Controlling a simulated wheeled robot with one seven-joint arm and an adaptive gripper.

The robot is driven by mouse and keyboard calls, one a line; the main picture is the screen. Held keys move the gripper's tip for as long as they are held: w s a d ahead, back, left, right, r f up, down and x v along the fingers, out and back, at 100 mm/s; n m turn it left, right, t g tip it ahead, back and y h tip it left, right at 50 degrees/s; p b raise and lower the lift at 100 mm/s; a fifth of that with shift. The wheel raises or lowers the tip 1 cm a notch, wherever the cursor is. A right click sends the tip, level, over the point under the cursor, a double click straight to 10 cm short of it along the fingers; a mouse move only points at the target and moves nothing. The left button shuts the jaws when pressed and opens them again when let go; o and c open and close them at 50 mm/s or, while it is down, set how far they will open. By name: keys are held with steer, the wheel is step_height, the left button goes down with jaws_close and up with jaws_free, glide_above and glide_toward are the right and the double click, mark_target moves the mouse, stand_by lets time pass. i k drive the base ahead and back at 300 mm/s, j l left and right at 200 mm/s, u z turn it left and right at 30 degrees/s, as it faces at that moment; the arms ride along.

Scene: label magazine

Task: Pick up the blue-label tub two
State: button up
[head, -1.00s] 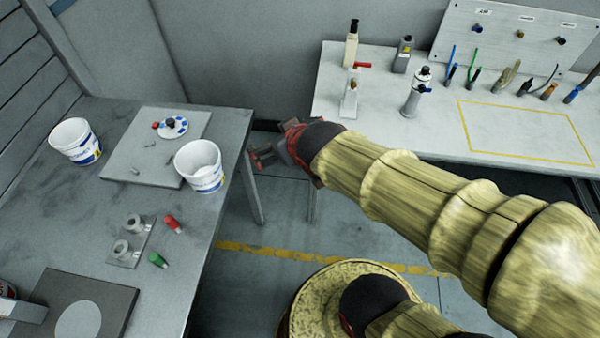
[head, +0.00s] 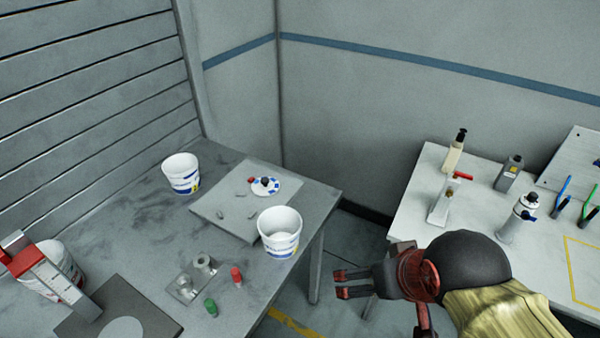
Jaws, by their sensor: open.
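Two white tubs with blue labels stand open on the grey table (head: 130,203). One tub (head: 181,174) is at the back left; the other tub (head: 280,234) is near the right edge, by the corner of a grey board. I cannot read which is tub two. My gripper (head: 345,284) is open and empty. Its fingers point left, to the right of the table edge and apart from the nearer tub. A third white tub (head: 58,270), with red on its label, stands at the far left, partly hidden by a red-and-grey upright device (head: 45,272).
The grey board (head: 222,212) holds a blue-and-white disc (head: 263,186) and small parts. A metal fixture (head: 192,279), red cylinder (head: 236,276) and green cylinder (head: 210,307) lie in front. A white bench (head: 410,203) with bottles stands right, across a gap.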

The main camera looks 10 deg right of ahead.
mark_target(181, 170)
steer(key=i+j+u, duration=0.3)
steer(key=i, duration=0.25)
steer(key=i+u, duration=0.3)
steer(key=i, duration=0.2)
